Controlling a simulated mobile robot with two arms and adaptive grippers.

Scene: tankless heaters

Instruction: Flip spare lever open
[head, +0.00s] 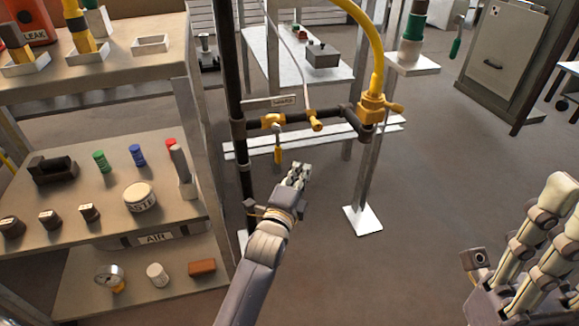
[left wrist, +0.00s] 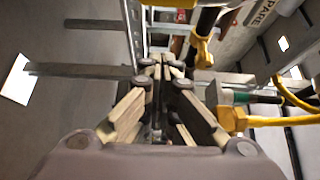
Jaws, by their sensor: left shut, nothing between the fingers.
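The spare valve's yellow lever (head: 277,152) hangs straight down, across the dark horizontal pipe (head: 336,112), in the head view. Its yellow valve body (head: 272,121) sits at the pipe's left part under a small label (head: 270,102). My left gripper (head: 300,172) is shut and empty, just below and to the right of the lever's lower end, with a small gap in the picture. In the left wrist view its fingers (left wrist: 165,68) come together ahead, and a SPARE label (left wrist: 262,12) shows at top right. My right gripper (head: 515,245) is at the right edge, fingers apart and empty.
A yellow hose (head: 376,50) rises from another yellow valve (head: 373,107) on the right. A dark vertical pipe (head: 233,70) stands left of the lever. Shelves (head: 90,220) with small items fill the left. Open floor (head: 430,190) lies between the pipe stand and my right gripper.

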